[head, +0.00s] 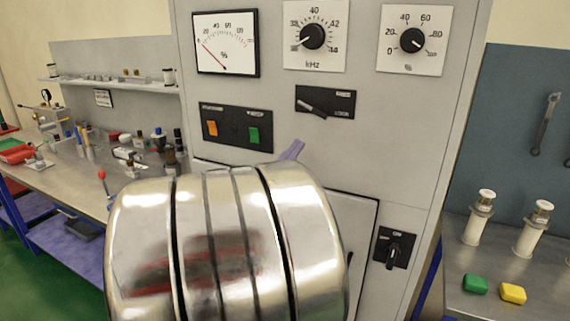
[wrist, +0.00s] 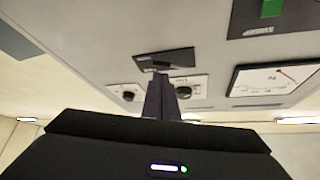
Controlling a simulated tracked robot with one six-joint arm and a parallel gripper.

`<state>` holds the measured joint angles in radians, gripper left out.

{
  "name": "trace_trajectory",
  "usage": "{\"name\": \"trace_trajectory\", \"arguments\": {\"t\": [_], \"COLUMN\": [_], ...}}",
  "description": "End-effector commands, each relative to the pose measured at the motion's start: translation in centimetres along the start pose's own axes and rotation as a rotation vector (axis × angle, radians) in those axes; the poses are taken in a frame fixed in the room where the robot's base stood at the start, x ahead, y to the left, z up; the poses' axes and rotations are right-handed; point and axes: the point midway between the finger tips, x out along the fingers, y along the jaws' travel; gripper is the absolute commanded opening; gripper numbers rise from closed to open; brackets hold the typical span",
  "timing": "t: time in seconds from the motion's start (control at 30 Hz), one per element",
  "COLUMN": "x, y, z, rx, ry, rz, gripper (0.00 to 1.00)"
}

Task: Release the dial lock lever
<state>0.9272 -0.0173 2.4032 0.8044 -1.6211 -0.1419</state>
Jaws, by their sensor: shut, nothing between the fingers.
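The dial lock lever (head: 312,108) is a dark grey handle on a black plate, on the grey cabinet front below the kHz dial. It slants from upper left to lower right. In the wrist view, its black plate (wrist: 165,62) is beyond my fingertips, and the lever itself is partly hidden. My gripper (head: 295,147) shows as a purple-grey finger just below the plate, the rest hidden behind my shiny arm. In the wrist view my gripper (wrist: 161,82) has its fingers together and empty, pointing at the plate. Whether the tips touch the lever is unclear.
Above the lever are a kHz knob (head: 312,37), a percent knob (head: 412,39) and a needle meter (head: 225,43). A panel with orange and green switches (head: 237,129) is left of it. A black rotary switch (head: 394,250) is lower right. Benches flank the cabinet.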

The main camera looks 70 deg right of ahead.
Motion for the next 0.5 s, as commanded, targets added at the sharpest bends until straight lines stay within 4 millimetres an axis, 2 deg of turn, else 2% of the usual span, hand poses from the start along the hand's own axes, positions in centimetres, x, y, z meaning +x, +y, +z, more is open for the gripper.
{"name": "trace_trajectory", "arguments": {"t": [0.3, 0.5], "x": [4.9, 7.3], "y": [0.1, 0.0], "z": [0.0, 0.0], "rx": [-0.001, -0.001], "ry": [0.002, 0.001], "rz": [0.002, 0.001], "gripper": [0.00, 0.00]}}
